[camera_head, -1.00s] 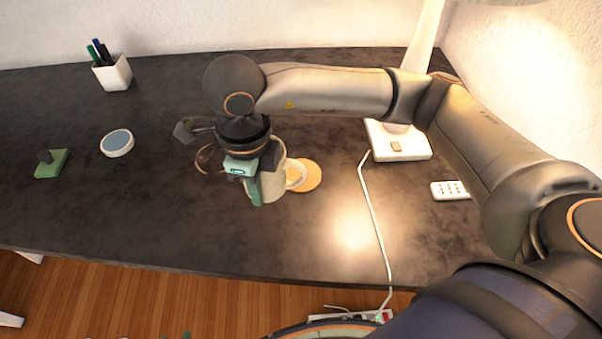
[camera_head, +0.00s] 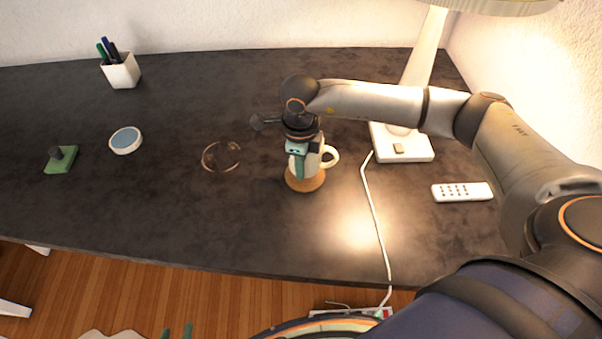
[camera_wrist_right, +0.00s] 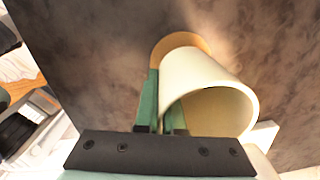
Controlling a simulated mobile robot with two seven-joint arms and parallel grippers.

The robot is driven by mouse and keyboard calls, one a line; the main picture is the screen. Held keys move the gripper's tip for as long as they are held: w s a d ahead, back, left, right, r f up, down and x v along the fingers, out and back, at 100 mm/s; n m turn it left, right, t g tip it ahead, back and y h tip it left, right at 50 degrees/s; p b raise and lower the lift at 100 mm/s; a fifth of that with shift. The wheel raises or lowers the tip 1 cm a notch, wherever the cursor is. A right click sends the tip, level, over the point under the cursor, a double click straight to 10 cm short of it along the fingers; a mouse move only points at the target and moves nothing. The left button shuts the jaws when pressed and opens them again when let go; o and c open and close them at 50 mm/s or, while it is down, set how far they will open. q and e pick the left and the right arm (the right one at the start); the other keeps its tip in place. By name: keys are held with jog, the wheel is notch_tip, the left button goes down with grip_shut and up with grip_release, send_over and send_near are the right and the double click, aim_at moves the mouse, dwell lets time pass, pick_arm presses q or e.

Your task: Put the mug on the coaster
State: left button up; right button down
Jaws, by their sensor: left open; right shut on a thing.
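The cream mug (camera_head: 313,163) is upright in my right gripper (camera_head: 299,172), its handle pointing right in the head view. The round cork-coloured coaster (camera_head: 305,185) lies directly below the mug and is partly hidden by it. I cannot tell whether the mug's base touches it. In the right wrist view, the right gripper's green fingers (camera_wrist_right: 162,112) pinch the wall of the mug (camera_wrist_right: 208,88), and the coaster (camera_wrist_right: 181,41) shows beyond its base. My left gripper (camera_head: 176,332) barely shows at the bottom edge of the head view, open, away from the desk objects.
A clear glass dish (camera_head: 221,157) sits left of the coaster.

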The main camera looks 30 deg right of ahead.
jog(key=shift+f, duration=1.5)
jog(key=shift+f, duration=0.2)
jog(key=c, duration=1)
grip_release()
jog(key=shift+r, duration=0.15)
notch_tip(320, 180, up, 12)
jog(key=shift+s+a+r+b, duration=0.1)
jog(key=shift+s+b, duration=0.05)
jog(key=shift+b, duration=0.2)
